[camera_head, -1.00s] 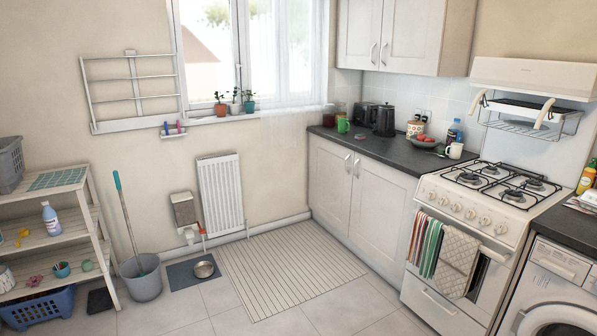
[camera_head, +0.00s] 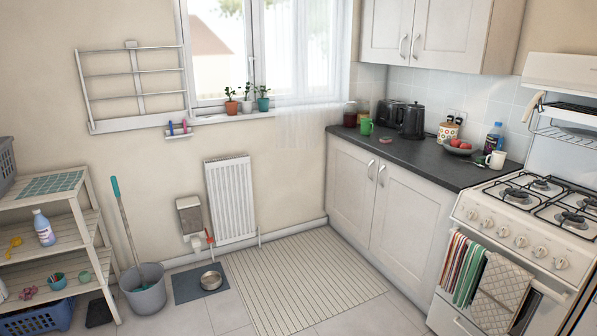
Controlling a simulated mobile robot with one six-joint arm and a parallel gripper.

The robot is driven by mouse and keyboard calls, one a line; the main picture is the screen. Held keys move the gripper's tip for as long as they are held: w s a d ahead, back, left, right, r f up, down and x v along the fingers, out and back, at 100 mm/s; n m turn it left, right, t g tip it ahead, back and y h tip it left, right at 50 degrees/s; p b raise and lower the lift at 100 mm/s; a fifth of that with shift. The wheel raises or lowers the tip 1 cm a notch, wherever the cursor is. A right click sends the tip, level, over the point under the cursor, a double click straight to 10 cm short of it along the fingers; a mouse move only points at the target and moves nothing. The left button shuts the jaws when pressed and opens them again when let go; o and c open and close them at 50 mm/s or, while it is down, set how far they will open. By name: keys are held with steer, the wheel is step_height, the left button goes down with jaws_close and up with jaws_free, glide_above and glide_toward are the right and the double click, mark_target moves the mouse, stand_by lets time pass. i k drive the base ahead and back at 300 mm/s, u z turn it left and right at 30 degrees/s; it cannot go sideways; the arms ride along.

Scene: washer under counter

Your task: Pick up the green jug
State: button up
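A small green jug (camera_head: 366,127) stands upright on the dark countertop (camera_head: 440,165), near its left end below the window. It sits in front of the toaster and to the left of the black kettle. My gripper and arm are not in view, so nothing shows of whether the gripper is open or shut.
A black kettle (camera_head: 411,122), a toaster (camera_head: 392,114), a fruit bowl (camera_head: 459,148) and a white mug (camera_head: 496,160) share the counter. The gas cooker (camera_head: 525,215) stands at right. A striped rug (camera_head: 300,278) covers clear floor before the cabinets. A bucket (camera_head: 144,289) stands at left.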

mark_target(366, 123)
steer(key=u, duration=0.2)
steer(key=i, duration=1.6)
steer(key=u, duration=0.3)
steer(key=i, duration=2.25)
steer(key=u, duration=0.15)
